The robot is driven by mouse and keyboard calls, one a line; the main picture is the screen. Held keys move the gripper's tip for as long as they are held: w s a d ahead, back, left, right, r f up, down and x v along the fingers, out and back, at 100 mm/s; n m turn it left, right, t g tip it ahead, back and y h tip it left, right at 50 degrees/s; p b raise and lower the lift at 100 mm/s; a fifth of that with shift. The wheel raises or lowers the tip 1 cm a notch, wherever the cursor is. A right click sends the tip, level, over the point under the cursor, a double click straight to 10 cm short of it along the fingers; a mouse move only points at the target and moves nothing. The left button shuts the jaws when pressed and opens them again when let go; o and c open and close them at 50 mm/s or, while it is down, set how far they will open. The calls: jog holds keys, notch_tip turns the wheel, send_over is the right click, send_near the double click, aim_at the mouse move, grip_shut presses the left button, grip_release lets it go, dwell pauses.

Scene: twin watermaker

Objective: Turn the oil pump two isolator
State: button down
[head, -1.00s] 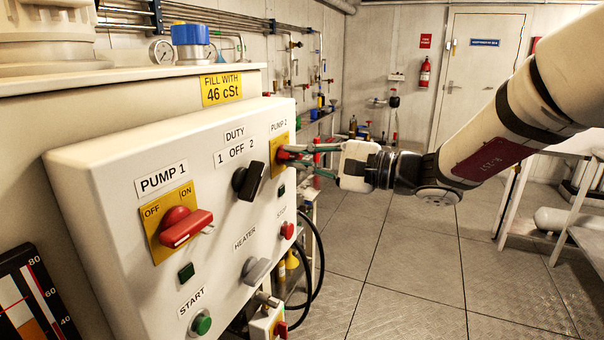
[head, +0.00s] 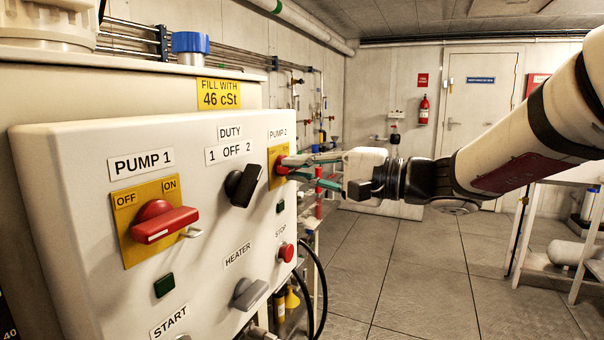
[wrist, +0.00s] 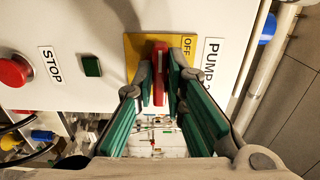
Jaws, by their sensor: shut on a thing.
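The pump 2 isolator (wrist: 159,62) is a red handle on a yellow plate (wrist: 134,45) under a PUMP 2 label, at the right end of the white control panel (head: 120,292). In the head view its handle is mostly hidden by my gripper (head: 287,167). In the wrist view my gripper (wrist: 161,80) has its green-padded fingers on either side of the red handle, shut on it.
The panel also has the red pump 1 isolator (head: 163,222), a black duty switch (head: 243,185), a grey heater switch (head: 250,293) and a red stop button (head: 286,252). Black hoses (head: 318,270) hang beside the panel. Open floor lies to the right.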

jog(key=shift+f, duration=0.1)
jog(key=c, duration=1.6)
grip_release()
jog(key=shift+c, duration=0.2)
jog(key=v, duration=1.2)
